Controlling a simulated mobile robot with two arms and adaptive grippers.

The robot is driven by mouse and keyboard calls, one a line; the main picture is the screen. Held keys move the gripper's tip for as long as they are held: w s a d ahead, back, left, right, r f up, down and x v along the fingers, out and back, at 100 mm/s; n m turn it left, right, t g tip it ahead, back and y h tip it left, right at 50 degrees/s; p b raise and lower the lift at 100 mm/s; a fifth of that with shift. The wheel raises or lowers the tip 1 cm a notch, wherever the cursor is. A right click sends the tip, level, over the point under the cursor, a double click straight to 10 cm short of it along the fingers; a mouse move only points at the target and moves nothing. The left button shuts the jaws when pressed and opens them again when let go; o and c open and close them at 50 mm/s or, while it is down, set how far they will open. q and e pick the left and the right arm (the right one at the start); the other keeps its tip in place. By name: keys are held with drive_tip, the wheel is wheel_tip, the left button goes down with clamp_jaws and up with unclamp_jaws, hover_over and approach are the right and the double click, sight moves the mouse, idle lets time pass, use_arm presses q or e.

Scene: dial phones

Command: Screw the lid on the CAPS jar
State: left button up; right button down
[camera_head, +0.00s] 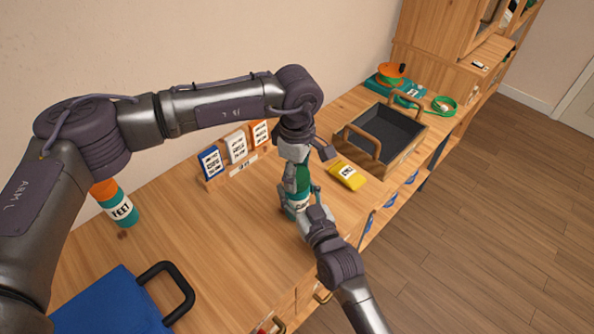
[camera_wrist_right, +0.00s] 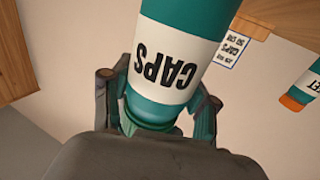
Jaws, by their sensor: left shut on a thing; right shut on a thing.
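The CAPS jar (camera_head: 303,174) is teal with a white label and stands roughly upright over the table near its front edge. In the right wrist view the CAPS jar (camera_wrist_right: 180,60) fills the middle, its lettering upside down. My right gripper (camera_head: 303,204) is shut on the jar, with fingers on both sides of it; it also shows in the right wrist view (camera_wrist_right: 160,110). My left gripper (camera_head: 294,154) points down at the jar's top and is shut there. Its fingers hide the lid, so I cannot tell how the lid sits on the jar.
A yellow labelled item (camera_head: 347,175) lies close to the right of the jar. A wooden crate (camera_head: 384,160) stands beyond it. A card holder (camera_head: 240,166) stands by the wall. The FEET jar (camera_head: 119,210) and a blue case (camera_head: 108,305) are at left. The table's middle is clear.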

use_arm(q)
drive_tip(key=m, duration=1.6)
drive_tip(key=shift+m, duration=0.4)
drive_tip(key=m, duration=0.4)
drive_tip(key=shift+m, duration=0.3)
drive_tip(key=o, duration=0.8)
drive_tip(key=shift+c, duration=0.2)
wheel_tip(320, 180, up, 12)
drive_tip(key=shift+a, duration=0.1)
use_arm(e)
drive_tip(key=shift+c, duration=1.2)
unclamp_jaws()
